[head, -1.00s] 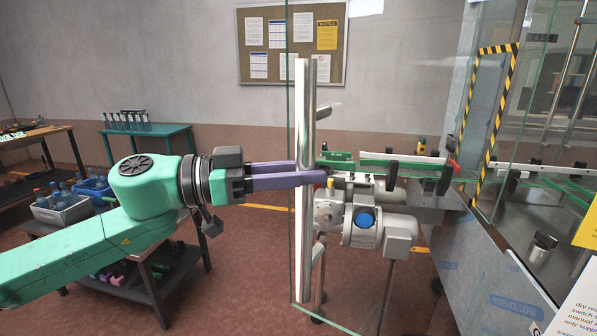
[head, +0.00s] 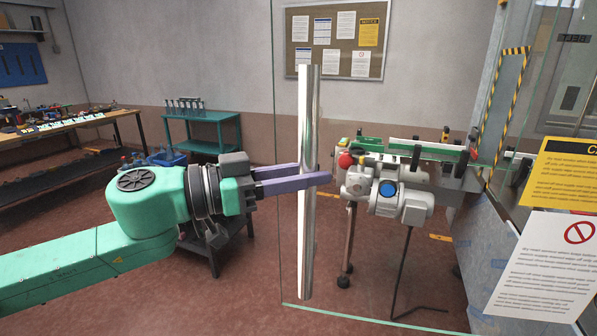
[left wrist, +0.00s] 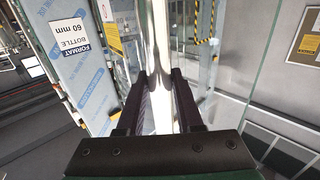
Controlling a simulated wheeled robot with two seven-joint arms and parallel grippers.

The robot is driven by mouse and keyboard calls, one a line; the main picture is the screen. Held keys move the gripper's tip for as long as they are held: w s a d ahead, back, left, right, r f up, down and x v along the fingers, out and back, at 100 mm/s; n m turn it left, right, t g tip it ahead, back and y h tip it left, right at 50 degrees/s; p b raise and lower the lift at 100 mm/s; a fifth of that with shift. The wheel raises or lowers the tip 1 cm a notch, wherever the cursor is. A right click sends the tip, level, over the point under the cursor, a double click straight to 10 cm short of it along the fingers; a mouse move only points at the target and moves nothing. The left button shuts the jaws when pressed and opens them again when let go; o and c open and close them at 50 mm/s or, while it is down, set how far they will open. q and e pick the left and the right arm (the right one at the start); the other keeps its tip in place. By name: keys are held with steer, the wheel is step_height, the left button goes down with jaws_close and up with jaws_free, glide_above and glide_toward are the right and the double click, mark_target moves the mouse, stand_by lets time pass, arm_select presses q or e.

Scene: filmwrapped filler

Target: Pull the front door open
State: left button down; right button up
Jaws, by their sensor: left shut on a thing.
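The front door is a clear glass panel (head: 400,255) with a greenish edge, standing swung out from the machine in the head view. A long vertical steel bar handle (head: 304,245) runs along it near its left edge. My left gripper (head: 318,175) has its purple fingers around the handle at about mid-height. In the left wrist view the handle (left wrist: 160,70) stands between the two fingers (left wrist: 162,95), which are closed on it. My right gripper is in neither view.
Behind the glass is a conveyor with a motor (head: 385,190) on legs. The machine's side panel with a yellow sign (head: 572,172) is at the right. A teal table (head: 203,130) and a workbench (head: 70,125) stand at the left. Red-brown floor in front is bare.

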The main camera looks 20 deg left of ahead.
arm_select(q)
steer(key=shift+s+r, duration=0.1)
steer(key=shift+s, duration=0.1)
steer(key=c, duration=0.6)
jaws_free()
steer(key=shift+d, duration=0.1)
steer(key=shift+s+d, duration=0.15)
steer(key=shift+d, duration=0.1)
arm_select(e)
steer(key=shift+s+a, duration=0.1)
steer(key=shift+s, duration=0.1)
arm_select(q)
steer(key=shift+a, duration=0.15)
steer(key=b+v, duration=1.3)
steer(key=v, duration=0.1)
steer(key=shift+s+r, duration=0.1)
steer(key=shift+s, duration=0.1)
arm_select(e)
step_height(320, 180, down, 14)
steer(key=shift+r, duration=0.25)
